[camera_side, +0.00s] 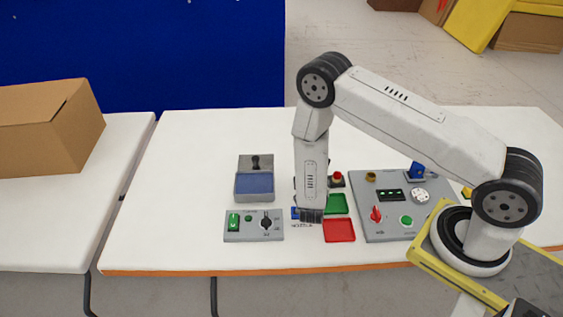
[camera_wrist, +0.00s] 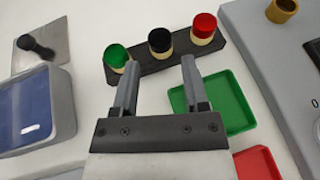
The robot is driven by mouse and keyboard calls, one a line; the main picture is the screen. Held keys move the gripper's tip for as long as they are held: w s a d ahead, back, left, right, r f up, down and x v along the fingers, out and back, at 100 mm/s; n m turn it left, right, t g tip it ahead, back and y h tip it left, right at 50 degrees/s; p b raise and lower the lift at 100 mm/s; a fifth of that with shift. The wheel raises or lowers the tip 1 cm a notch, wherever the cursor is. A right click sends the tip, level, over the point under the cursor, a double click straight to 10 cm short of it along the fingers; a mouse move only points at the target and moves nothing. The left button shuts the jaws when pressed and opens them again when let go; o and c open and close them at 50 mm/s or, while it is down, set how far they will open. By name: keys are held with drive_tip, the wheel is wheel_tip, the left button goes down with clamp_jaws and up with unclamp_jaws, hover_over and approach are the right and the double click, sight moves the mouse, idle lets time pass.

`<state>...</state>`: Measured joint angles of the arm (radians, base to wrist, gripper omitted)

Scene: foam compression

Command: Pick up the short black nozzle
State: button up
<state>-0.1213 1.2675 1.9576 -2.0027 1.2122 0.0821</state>
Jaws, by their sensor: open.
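A black-topped nozzle (camera_wrist: 160,40) with a pale lower part stands upright in the middle of a dark holder (camera_wrist: 152,65) in the wrist view. A green-topped one (camera_wrist: 116,57) stands to its left and a red-topped one (camera_wrist: 204,28) to its right. My gripper (camera_wrist: 160,62) is open and empty. Its two fingers point toward the holder, with the black nozzle seen beyond the gap between them, apart from both. In the side view the red top (camera_side: 338,176) shows just right of my arm. The black nozzle is hidden there behind my arm.
A green tray (camera_wrist: 228,110) and a red tray (camera_wrist: 258,164) lie right of the gripper. A grey box with a blue pad (camera_wrist: 25,110) is left. A grey control panel (camera_side: 390,228) stands right and a smaller switch box (camera_side: 253,237) front left.

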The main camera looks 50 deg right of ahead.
drive_tip(key=shift+x, duration=2.25)
clamp_jaws()
